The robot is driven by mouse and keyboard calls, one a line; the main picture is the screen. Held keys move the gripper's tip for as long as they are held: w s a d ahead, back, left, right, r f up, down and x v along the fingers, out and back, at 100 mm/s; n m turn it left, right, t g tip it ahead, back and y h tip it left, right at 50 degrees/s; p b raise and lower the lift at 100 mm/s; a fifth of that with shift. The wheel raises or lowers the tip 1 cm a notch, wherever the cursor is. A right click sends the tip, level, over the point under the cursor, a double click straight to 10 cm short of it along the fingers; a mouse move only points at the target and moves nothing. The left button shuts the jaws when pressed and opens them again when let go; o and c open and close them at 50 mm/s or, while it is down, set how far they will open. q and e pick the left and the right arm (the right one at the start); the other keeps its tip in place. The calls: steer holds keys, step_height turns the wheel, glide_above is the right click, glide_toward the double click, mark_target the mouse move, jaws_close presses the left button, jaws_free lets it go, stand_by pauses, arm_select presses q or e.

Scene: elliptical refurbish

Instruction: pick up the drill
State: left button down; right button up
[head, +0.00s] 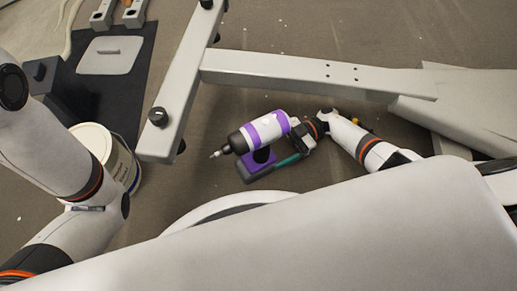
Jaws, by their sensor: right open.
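The drill (264,131) is white, purple and dark grey and lies on the floor in the middle of the head view. Its bit points left and its dark battery base is toward the lower side. My right gripper (297,139) is at the right end of the drill, beside or around its rear and handle. Its jaws are open, and the fingertips are partly hidden, so I cannot tell if they touch the drill. My left arm comes in at the left edge, but its gripper is not visible.
A grey metal frame (300,72) with a long beam and a crossbar stands just above the drill. A white bucket (92,142) stands at the left, partly behind my left arm. A dark mat (128,98) with a light grey plate (110,55) lies at upper left.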

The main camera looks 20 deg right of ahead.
mark_target(258, 150)
steer(key=b+x, duration=0.1)
steer(key=x, duration=0.1)
steer(key=f+b+x, duration=0.1)
steer(key=x, duration=0.1)
steer(key=shift+w+a, duration=0.1)
steer(key=shift+a, duration=0.15)
steer(key=shift+a+r+b, duration=0.2)
steer(key=shift+a+b, duration=0.1)
steer(key=shift+a, duration=0.1)
steer(key=c, duration=1.5)
steer(key=shift+r, duration=0.15)
steer(key=shift+c, duration=0.9)
step_height(258, 150, up, 4)
steer(key=p, duration=0.4)
steer(key=s+d, duration=0.2)
steer(key=d, duration=0.6)
steer(key=s+d+b, duration=0.1)
steer(key=s+d, duration=0.2)
steer(key=d, duration=0.6)
steer(key=shift+d+f, duration=0.2)
steer(key=shift+f, duration=0.1)
